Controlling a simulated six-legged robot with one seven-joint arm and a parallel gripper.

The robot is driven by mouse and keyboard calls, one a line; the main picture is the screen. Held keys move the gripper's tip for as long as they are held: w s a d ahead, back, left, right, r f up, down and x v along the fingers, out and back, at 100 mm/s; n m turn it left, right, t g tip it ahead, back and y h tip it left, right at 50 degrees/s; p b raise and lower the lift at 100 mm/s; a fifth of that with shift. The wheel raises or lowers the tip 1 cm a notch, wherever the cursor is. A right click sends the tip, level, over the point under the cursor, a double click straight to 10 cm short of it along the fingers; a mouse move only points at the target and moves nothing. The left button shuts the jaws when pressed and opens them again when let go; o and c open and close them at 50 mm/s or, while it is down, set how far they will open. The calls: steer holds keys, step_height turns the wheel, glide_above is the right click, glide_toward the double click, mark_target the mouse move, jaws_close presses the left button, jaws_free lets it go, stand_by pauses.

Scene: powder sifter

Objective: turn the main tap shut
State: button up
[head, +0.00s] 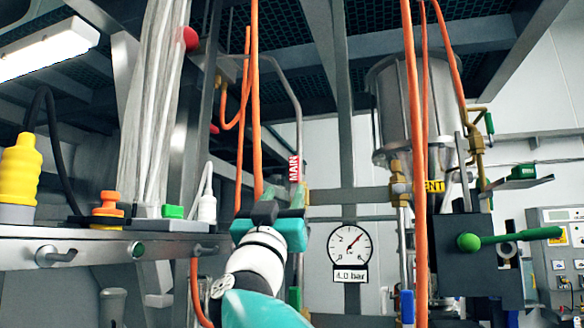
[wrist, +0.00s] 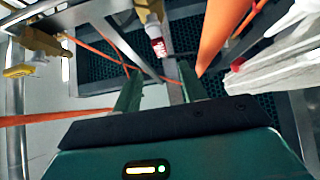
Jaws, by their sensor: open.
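A red label reading MAIN (head: 294,168) is on a grey vertical pipe (head: 299,130) in the head view. A bit of brass (head: 304,196) shows below the label, just beyond my gripper (head: 268,212). The tap's handle cannot be made out; my gripper may hide it. In the wrist view my gripper (wrist: 160,88) has its two green fingers spread, with nothing visible held between them. A red-and-white label (wrist: 158,47) shows past the fingertips, near the gap. Whether the fingers touch anything cannot be told.
A gauge (head: 350,246) above a 4.0 bar plate hangs right of my gripper. Orange hoses (head: 256,100) run close by, one large in the wrist view (wrist: 217,35). A steel rail (head: 100,245) lies left.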

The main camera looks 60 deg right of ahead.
mark_target(293, 170)
steer(key=x, duration=1)
steer(key=shift+d+r, duration=0.25)
steer(key=shift+c, duration=0.2)
jaws_close()
